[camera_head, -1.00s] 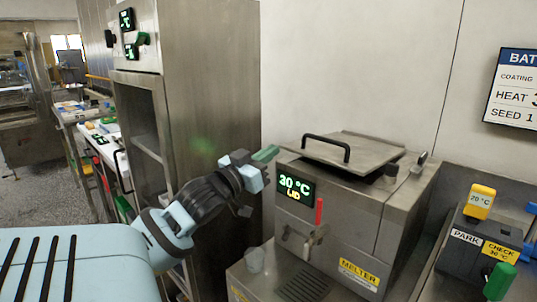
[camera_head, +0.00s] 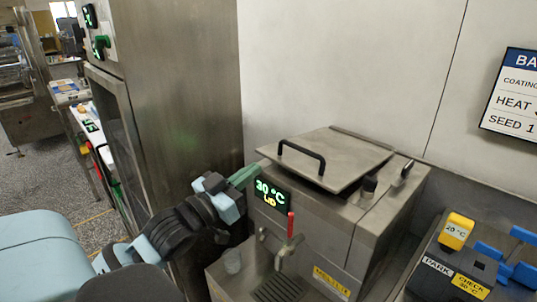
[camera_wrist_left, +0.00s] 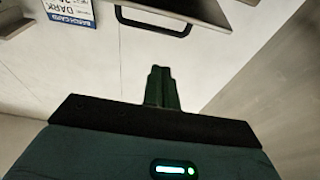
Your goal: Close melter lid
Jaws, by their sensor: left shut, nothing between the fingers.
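The melter (camera_head: 330,240) is a steel box with a display reading 30 °C and LID. Its flat steel lid (camera_head: 345,158) has a black bar handle (camera_head: 303,156). The lid sits tilted, its front edge raised with a dark gap under it at the front right. My left gripper (camera_head: 243,176) is shut and empty, its green fingers just left of the display and below the lid's front left corner. In the left wrist view the shut fingers (camera_wrist_left: 161,88) point toward the handle (camera_wrist_left: 153,22), apart from it. My right gripper is not in view.
A tall steel cabinet (camera_head: 190,80) stands close to the left of my left arm. A red-handled tap (camera_head: 290,225) and a small cup (camera_head: 232,261) are at the melter's front. A yellow 20 °C device (camera_head: 456,232) stands at the right. The wall is behind the lid.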

